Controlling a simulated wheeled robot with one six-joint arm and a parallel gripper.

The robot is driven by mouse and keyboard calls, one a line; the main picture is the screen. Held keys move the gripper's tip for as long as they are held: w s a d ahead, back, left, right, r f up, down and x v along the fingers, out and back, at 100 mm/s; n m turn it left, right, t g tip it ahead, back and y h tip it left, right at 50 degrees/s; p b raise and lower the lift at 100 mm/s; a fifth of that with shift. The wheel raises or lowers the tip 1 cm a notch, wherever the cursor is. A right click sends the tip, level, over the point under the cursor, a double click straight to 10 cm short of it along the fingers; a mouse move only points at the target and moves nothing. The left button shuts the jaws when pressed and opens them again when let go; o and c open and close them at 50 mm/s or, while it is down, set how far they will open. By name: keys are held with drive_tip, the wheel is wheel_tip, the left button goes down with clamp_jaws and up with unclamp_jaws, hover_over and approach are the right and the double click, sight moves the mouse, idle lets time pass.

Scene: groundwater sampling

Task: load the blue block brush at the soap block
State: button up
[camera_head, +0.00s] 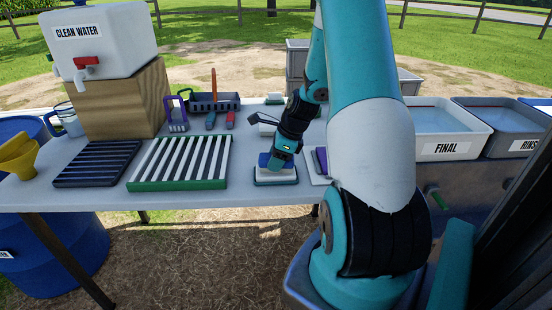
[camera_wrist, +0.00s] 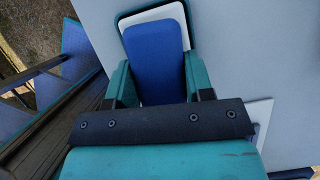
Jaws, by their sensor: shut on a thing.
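My gripper (camera_wrist: 161,88) is shut on the blue block brush (camera_wrist: 156,55), with one finger on each side of it in the wrist view. In the head view the blue brush (camera_head: 268,161) is partly hidden by my gripper (camera_head: 281,154). The brush is over the pale soap block (camera_wrist: 150,14), which lies in a dark-rimmed dish (camera_head: 275,184) near the table's front edge. The soap shows past the far end of the brush. I cannot tell whether the brush's underside touches the soap.
A purple-backed brush (camera_head: 321,160) lies on a white tray just right of the dish. A green-framed rack (camera_head: 181,161) and a dark rack (camera_head: 97,163) are on the left. Water tubs, one marked FINAL (camera_head: 445,150), stand at the right.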

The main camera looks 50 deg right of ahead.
wheel_tip(320, 180, up, 7)
drive_tip(key=p, duration=0.7)
idle(0.8)
